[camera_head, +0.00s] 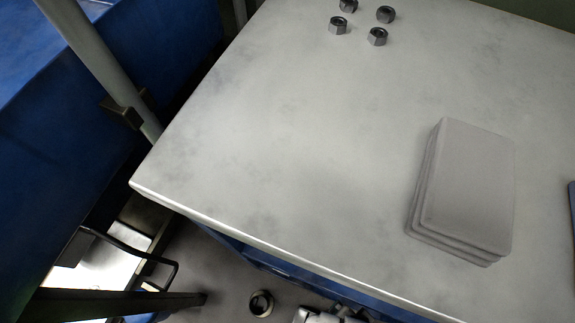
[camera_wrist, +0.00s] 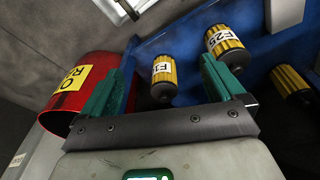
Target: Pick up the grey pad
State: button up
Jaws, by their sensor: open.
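Grey pads (camera_head: 468,185) lie in a neat stack of several layers on the right part of the pale worktop (camera_head: 290,120) in the head view. The top pad is flat with rounded corners, and the lower layers show along the left and front edges. My gripper (camera_wrist: 163,72) shows in the wrist view with its two green fingers wide apart and nothing held between them. It faces away from the pads, which are not in the wrist view. Its place relative to the stack cannot be told.
Several hex nuts (camera_head: 378,36) stand at the worktop's far edge. The worktop between them and the stack is clear. Blue machinery (camera_head: 100,150) stands left. The wrist view shows a red container (camera_wrist: 72,88) and yellow-black cylinders (camera_wrist: 163,78) by a blue panel.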

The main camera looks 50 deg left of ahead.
jog(key=s+a+f+n+t+y, duration=0.1)
jog(key=s+a+f+n, duration=0.1)
jog(key=s+a+f, duration=0.5)
jog(key=s+a+f+n+y, duration=0.15)
jog(key=s+a+f, duration=0.25)
jog(key=s+a, duration=0.45)
jog(key=shift+n+h, duration=0.25)
jog(key=shift+n, duration=0.2)
jog(key=w+a+b, duration=0.1)
jog(key=w+a, duration=0.1)
jog(key=w, duration=0.2)
jog(key=w+a+b, duration=0.1)
jog(key=w+a, duration=0.1)
jog(key=w, duration=0.1)
jog(key=w+a+b, duration=0.1)
jog(key=w+a, duration=0.1)
jog(key=w, duration=0.2)
jog(key=shift+w+a+b, duration=0.3)
jog(key=shift+a+b, duration=0.05)
jog(key=shift+a, duration=0.05)
jog(key=b+x, duration=0.3)
jog(key=x, duration=0.2)
jog(key=shift+c, duration=0.4)
jog(key=c, duration=1)
